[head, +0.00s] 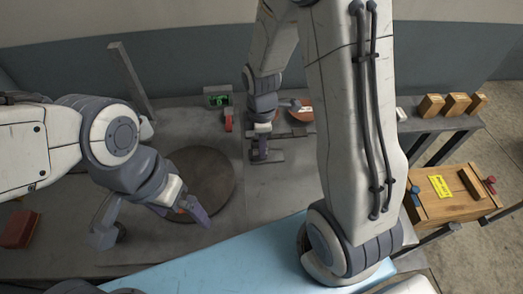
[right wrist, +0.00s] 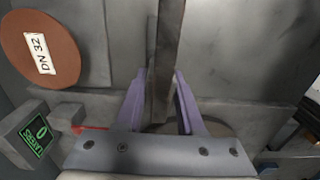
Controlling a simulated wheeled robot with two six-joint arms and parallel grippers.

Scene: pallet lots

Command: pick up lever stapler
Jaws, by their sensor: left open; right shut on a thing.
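My right gripper (head: 262,148) is low over the table near the middle of the head view. It is shut on a dark grey metal thing, which I take to be the lever stapler (head: 274,157). In the right wrist view, a long dark bar (right wrist: 166,60) runs up from between the purple fingers (right wrist: 160,105); its lower part is partly hidden by the gripper. My left gripper (head: 193,210) is open and empty, over the near edge of a round dark plate (head: 205,172).
A box with a green display (head: 218,100) and an orange disc marked DN 32 (right wrist: 40,46) lie behind the right gripper. A grey post (head: 130,80) stands at left. Small wooden blocks (head: 456,103) and a wooden crate (head: 440,207) are at right. A red block (head: 20,229) lies left.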

